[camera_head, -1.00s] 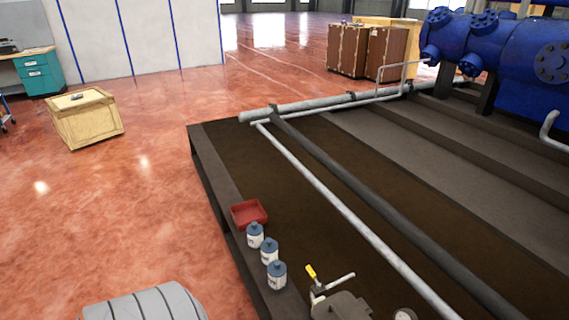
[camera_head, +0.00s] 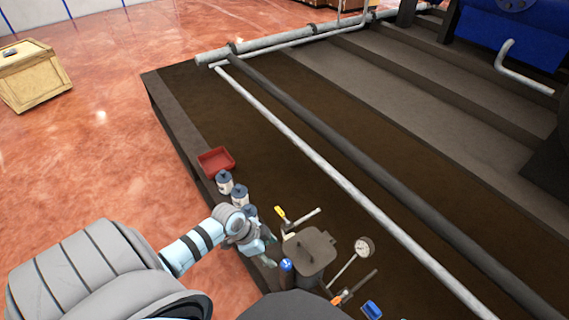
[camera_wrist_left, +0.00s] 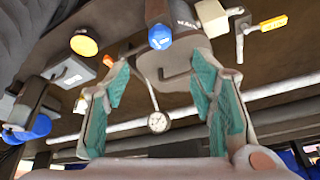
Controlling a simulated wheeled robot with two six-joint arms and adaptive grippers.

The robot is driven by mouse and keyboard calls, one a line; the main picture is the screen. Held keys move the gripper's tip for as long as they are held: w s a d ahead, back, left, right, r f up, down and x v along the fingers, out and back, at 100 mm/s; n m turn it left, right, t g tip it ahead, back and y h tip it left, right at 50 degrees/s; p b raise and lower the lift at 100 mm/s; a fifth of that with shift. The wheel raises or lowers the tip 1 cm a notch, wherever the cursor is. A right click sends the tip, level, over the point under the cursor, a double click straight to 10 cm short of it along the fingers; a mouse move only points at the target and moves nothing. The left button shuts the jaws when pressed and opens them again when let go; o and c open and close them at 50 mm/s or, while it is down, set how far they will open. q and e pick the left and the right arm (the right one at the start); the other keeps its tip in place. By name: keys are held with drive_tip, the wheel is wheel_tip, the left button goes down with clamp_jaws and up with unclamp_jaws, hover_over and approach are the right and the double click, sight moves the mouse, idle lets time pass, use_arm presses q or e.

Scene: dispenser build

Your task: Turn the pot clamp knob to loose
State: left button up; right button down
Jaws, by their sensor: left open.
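The grey lidded pot (camera_head: 312,248) stands on the platform near the bottom of the head view. A blue knob (camera_head: 287,265), which looks like the clamp knob, is on the pot's near side. The blue knob (camera_wrist_left: 160,37) also shows at the top of the left wrist view, ahead of and between the fingers, not touched. Its setting cannot be read. My left gripper (camera_head: 264,252) is just left of the pot, open and empty. Its green-padded fingers (camera_wrist_left: 162,80) are spread apart in the wrist view. My right gripper is out of view.
A yellow-handled valve (camera_head: 281,213), a pressure gauge (camera_head: 364,247) and an orange-handled valve (camera_head: 338,298) surround the pot. White bottles with blue caps (camera_head: 239,193) and a red tray (camera_head: 216,161) stand by the platform edge. Long pipes (camera_head: 340,180) run across the platform.

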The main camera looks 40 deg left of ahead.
sight(285, 264)
use_arm(q)
drive_tip(key=b+x, duration=0.4)
drive_tip(key=x, duration=0.7)
drive_tip(key=shift+s+f+b, duration=0.1)
drive_tip(key=shift+f+b, duration=0.05)
drive_tip(key=shift+b, duration=0.2)
drive_tip(key=shift+w+d+f, duration=0.1)
drive_tip(key=shift+w+f, duration=0.15)
drive_tip(key=shift+f, duration=0.3)
drive_tip(key=c, duration=1.1)
drive_tip(key=shift+c, duration=0.2)
drive_tip(key=shift+r, duration=0.1)
